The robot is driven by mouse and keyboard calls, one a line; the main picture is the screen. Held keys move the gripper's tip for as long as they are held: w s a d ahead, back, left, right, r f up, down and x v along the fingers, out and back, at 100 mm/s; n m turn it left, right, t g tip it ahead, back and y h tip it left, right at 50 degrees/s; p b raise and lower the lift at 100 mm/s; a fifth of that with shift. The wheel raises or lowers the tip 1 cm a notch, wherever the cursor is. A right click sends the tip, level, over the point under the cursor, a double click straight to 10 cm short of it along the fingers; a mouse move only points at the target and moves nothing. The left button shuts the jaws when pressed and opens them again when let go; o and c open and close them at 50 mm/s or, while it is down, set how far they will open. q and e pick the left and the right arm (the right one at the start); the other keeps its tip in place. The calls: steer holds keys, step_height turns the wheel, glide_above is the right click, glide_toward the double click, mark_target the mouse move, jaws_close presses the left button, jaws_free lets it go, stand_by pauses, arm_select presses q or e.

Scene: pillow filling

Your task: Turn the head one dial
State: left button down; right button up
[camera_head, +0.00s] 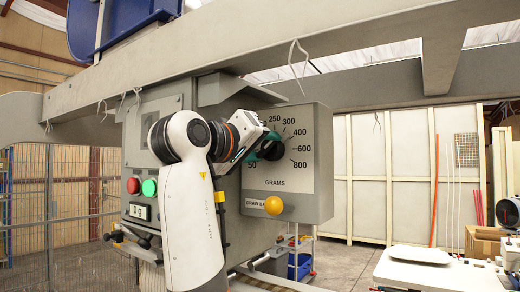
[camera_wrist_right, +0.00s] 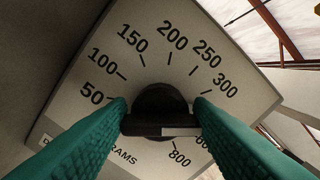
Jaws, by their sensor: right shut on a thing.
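The dial is a round black knob (camera_head: 273,151) on a grey panel (camera_head: 318,170) marked GRAMS, with numbers from 50 to 800 around it. My right gripper (camera_head: 262,146) reaches it from the left. In the right wrist view the dark knob (camera_wrist_right: 160,98) sits in the middle of the number scale. The teal fingers of the right gripper (camera_wrist_right: 161,122) are shut on the knob's crossbar, one at each end. I cannot tell for sure which number the knob points to. My left gripper is not in view.
A yellow ball knob (camera_head: 274,205) sits below the dial, by a draw bar label. Red (camera_head: 133,186) and green (camera_head: 149,188) buttons and a display reading 0 g (camera_head: 140,212) are left of my arm. A white table (camera_head: 425,272) stands at right.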

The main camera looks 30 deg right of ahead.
steer(key=shift+f+m, duration=0.25)
steer(key=shift+m, duration=0.65)
steer(key=o, duration=0.8)
steer(key=shift+o, duration=1)
steer(key=shift+r, duration=0.15)
steer(key=shift+s, duration=0.1)
steer(key=b+v, duration=0.4)
steer(key=v, duration=0.8)
steer(key=shift+b, duration=0.35)
